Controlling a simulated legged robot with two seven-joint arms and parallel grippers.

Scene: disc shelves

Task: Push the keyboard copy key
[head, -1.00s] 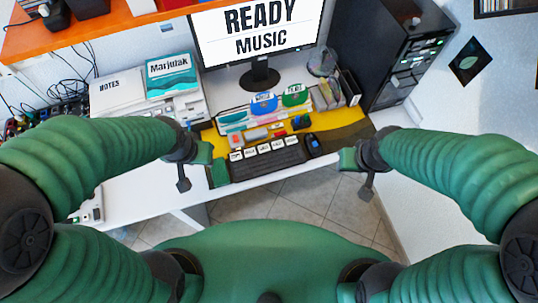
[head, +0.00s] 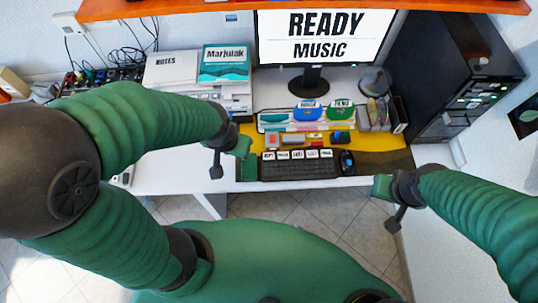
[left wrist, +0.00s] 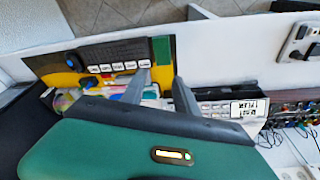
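The dark keyboard (head: 297,171) lies on the yellow desk mat, with a row of white labelled keys (head: 297,154) along its far edge. The labels are too small to tell which is copy. The keyboard also shows in the left wrist view (left wrist: 105,52), with its white keys (left wrist: 105,67). My left gripper (head: 243,147) is just left of the keyboard, above the desk. In the left wrist view its two grey fingers (left wrist: 161,77) are apart and empty, one near the end of the key row. My right gripper (head: 380,188) is right of the keyboard, near the desk's front edge; its fingers are unclear.
A mouse (head: 347,161) sits right of the keyboard. Books (head: 222,65) and a mixer (head: 97,82) stand at the left. The white desk front (head: 175,180) is clear.

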